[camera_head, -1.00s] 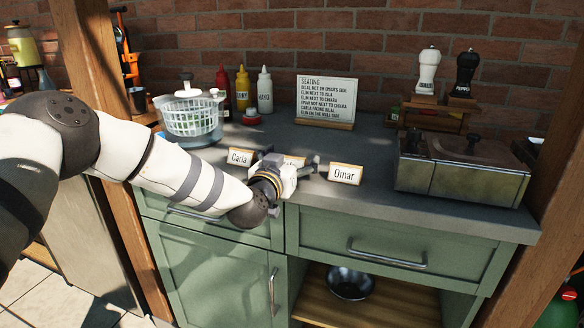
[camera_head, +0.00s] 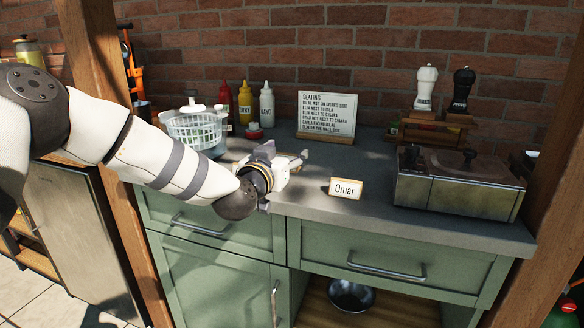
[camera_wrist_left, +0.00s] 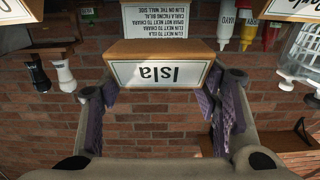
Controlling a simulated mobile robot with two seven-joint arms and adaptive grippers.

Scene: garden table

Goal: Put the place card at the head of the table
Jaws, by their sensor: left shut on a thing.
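My left gripper (camera_head: 290,165) is over the front part of the grey counter, left of the Omar card. In the left wrist view, which is upside down, its purple-padded fingers (camera_wrist_left: 162,92) are shut on a white place card reading Isla (camera_wrist_left: 160,74) with a wooden base. In the head view the gripper hides the Isla card. The Omar card (camera_head: 345,188) stands near the counter's front edge. A seating sign (camera_head: 326,116) stands at the back by the wall. The Carla card is hidden in the head view; a card edge (camera_wrist_left: 292,10) shows in the left wrist view. My right gripper is out of view.
A white basket (camera_head: 193,130) stands at the left. Sauce bottles (camera_head: 245,103) stand behind it. A metal cooker (camera_head: 455,187) takes up the right, with two mills (camera_head: 425,88) on a rack behind. The counter (camera_head: 375,160) between sign and Omar card is clear.

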